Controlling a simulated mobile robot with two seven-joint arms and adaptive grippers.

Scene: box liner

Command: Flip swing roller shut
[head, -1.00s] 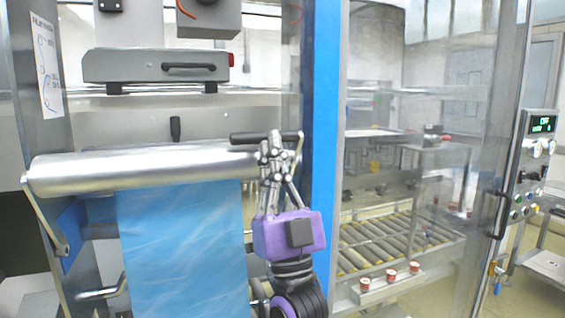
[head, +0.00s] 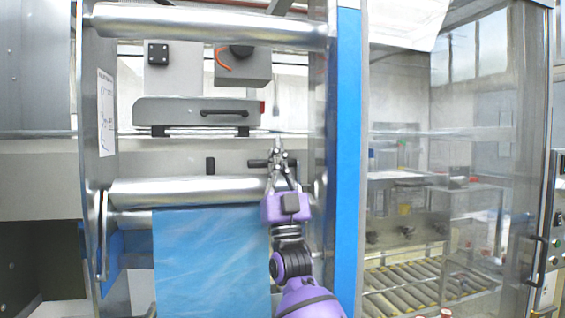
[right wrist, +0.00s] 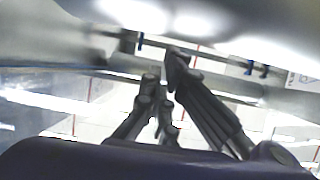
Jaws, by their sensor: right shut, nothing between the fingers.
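The swing roller (head: 185,191) is a shiny metal cylinder lying across the machine frame in the head view. Its dark handle (head: 257,163) sticks out near its right end. A blue film sheet (head: 212,262) hangs below the roller. My right gripper (head: 277,150), on its purple wrist, is shut and empty at the roller's right end, beside the handle. Whether it touches the roller or handle I cannot tell. In the right wrist view, the fingers (right wrist: 165,72) are close together below a blurred metal surface. My left gripper is not in view.
A blue upright post (head: 347,150) stands right of my right arm. Beyond it are a clear panel and a roller conveyor (head: 415,290). A second metal roller (head: 210,24) crosses above. A grey box with a black handle (head: 195,111) sits behind.

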